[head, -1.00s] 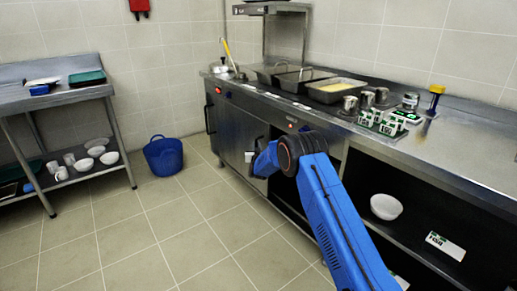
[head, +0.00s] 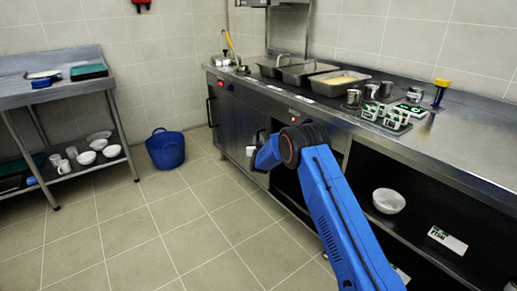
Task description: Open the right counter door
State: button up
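The steel counter (head: 300,97) runs along the back wall and to the right. Its front has a steel door panel (head: 232,125) with a dark upright handle (head: 210,112) at its left. My blue arm reaches in from the lower right, and my gripper (head: 251,153) is at the counter front, beside the right part of the panels. The gripper's fingers are small and partly hidden by my wrist, so I cannot tell if they are open or hold a handle. A dark gap (head: 284,183) shows right of the gripper, behind my arm. I cannot make out the right door's edges.
An open dark shelf under the counter's right part holds a white bowl (head: 388,200) and a labelled box (head: 446,241). Pans (head: 308,73) and small containers stand on top. A blue bucket (head: 165,148) stands on the floor, left of centre. The tiled floor before the counter is clear.

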jog(key=s, duration=1.6)
jog(key=shift+s+d, duration=0.25)
jog(key=shift+d, duration=0.05)
jog(key=shift+r, duration=0.1)
